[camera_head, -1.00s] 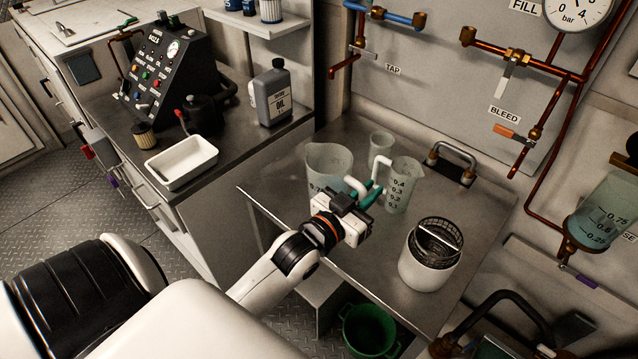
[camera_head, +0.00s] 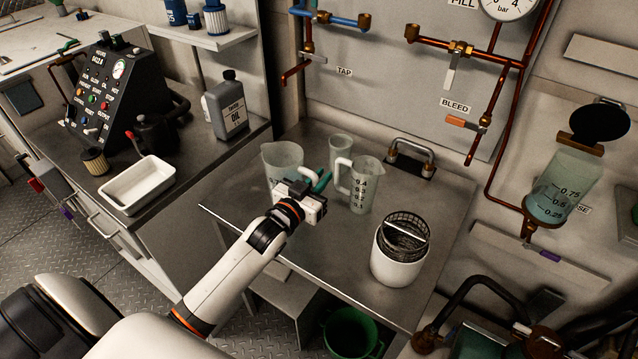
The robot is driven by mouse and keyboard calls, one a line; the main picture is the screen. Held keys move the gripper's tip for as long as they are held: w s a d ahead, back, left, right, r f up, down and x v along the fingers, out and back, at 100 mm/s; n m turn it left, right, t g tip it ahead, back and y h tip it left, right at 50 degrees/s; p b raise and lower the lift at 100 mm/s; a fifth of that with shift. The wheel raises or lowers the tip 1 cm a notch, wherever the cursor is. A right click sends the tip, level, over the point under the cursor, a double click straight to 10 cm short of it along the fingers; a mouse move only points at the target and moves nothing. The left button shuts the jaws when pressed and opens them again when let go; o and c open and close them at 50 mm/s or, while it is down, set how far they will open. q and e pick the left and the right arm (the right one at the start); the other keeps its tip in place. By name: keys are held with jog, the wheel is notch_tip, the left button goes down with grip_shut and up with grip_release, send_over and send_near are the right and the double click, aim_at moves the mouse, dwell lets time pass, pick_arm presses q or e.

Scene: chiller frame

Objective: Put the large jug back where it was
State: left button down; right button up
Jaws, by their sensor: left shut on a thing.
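The large jug (camera_head: 283,158) is a translucent, pale jug with printed marks on the steel worktop's left part, beside the smaller jug. My left gripper (camera_head: 318,184), with green fingertips, is shut on the large jug at its handle side; the fingers and wrist hide the handle and part of the jug's lower body. The jug looks upright; I cannot tell whether its base touches the worktop (camera_head: 240,203). My right gripper is not in view.
A smaller jug (camera_head: 366,186) marked 0.1 to 0.4 stands just right of my left gripper. A small beaker (camera_head: 340,148) stands behind. A white pot with a mesh basket (camera_head: 398,262) stands at the front right. The worktop's front left is bare.

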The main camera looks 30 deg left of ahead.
pick_arm(q)
jog(key=shift+f, duration=0.65)
jog(key=shift+f, duration=0.15)
jog(key=c, duration=1.4)
grip_release()
jog(key=s, duration=0.4)
jog(key=s+b, duration=0.1)
jog(key=s, duration=0.3)
jog(key=s+a+b, duration=0.1)
jog(key=s, duration=0.3)
